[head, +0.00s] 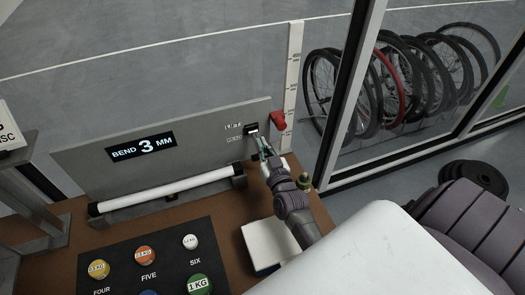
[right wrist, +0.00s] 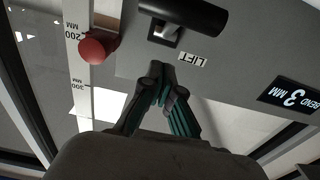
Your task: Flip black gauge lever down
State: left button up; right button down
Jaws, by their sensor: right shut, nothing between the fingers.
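The black lever (head: 251,128) sits on the grey upright panel (head: 90,170), beside a small label reading LIFT and near the white ruler. In the right wrist view the lever (right wrist: 190,14) shows as a thick black handle at the top, on a mount over a dark slot. My right gripper (head: 262,143) is shut and empty, just below the lever. In the right wrist view its fingertips (right wrist: 162,70) meet in front of the panel, near the LIFT label, with a gap in the picture between them and the lever. My left gripper is not in view.
A red knob (head: 278,121) is on the upright white ruler (head: 293,75), right of the lever. A white bar (head: 165,190) lies across the panel's front, under a sign reading BEND 3 MM (head: 141,146). Colored weights (head: 146,256) lie on a black mat at the front.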

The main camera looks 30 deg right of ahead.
notch_tip(320, 180, down, 3)
jog(key=shift+r, duration=0.1)
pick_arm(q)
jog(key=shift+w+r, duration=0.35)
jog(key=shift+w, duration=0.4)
pick_arm(e)
jog(key=shift+s+f, duration=0.15)
jog(key=shift+f, duration=0.35)
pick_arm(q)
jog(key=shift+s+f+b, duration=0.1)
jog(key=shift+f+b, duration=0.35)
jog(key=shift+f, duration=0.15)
pick_arm(e)
notch_tip(320, 180, down, 2)
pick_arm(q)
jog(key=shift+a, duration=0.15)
pick_arm(e)
jog(key=shift+r, duration=0.1)
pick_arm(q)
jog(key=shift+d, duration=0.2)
pick_arm(e)
notch_tip(320, 180, up, 10)
jog(key=shift+r, duration=0.1)
